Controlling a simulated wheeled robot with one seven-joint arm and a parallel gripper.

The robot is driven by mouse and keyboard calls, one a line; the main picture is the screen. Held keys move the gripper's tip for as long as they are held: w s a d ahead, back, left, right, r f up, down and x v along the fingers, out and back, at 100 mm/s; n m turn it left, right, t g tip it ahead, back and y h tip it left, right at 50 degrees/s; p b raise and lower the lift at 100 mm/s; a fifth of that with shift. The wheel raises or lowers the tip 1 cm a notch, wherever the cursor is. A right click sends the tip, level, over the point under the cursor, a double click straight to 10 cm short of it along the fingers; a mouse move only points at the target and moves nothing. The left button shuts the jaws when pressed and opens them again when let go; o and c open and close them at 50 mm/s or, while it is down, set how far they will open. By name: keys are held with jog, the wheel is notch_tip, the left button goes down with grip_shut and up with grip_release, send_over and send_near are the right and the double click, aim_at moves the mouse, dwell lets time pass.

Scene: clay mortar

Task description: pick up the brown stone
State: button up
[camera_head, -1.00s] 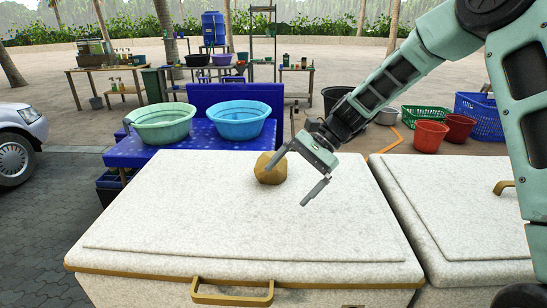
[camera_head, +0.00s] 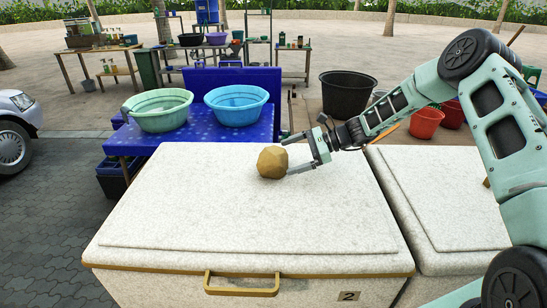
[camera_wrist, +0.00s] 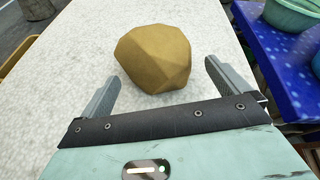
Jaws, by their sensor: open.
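The brown stone (camera_head: 272,162) is a faceted lump resting on the white speckled lid (camera_head: 240,215) of a large box, near the lid's back edge. My gripper (camera_head: 287,155) is open just to the right of the stone, its fingers pointing left toward it. In the wrist view the stone (camera_wrist: 154,58) lies ahead of and partly between the two open fingers (camera_wrist: 160,85). The fingers look apart from the stone, with nothing held. In the head view the stone overlaps the fingertips slightly, so exact depth is hard to tell.
A blue table (camera_head: 200,140) with a green basin (camera_head: 158,109) and a blue basin (camera_head: 237,104) stands behind the box. A second white lid (camera_head: 450,200) adjoins on the right. The lid around the stone is clear. A gold handle (camera_head: 241,284) is at the front.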

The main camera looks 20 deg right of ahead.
aim_at(272, 160)
jog(key=shift+w+a+f, duration=0.15)
jog(key=shift+a+f, duration=0.05)
jog(key=shift+a, duration=0.45)
jog(key=p+x, duration=0.3)
jog(key=x, duration=0.1)
jog(key=shift+a+r, duration=0.15)
jog(key=shift+a+f, duration=0.35)
jog(key=shift+a, duration=0.1)
jog(key=c, duration=1.2)
jog(key=shift+w+r, duration=0.1)
jog(key=shift+r, duration=0.05)
jog(key=shift+c, duration=1.4)
jog(key=shift+r, duration=0.1)
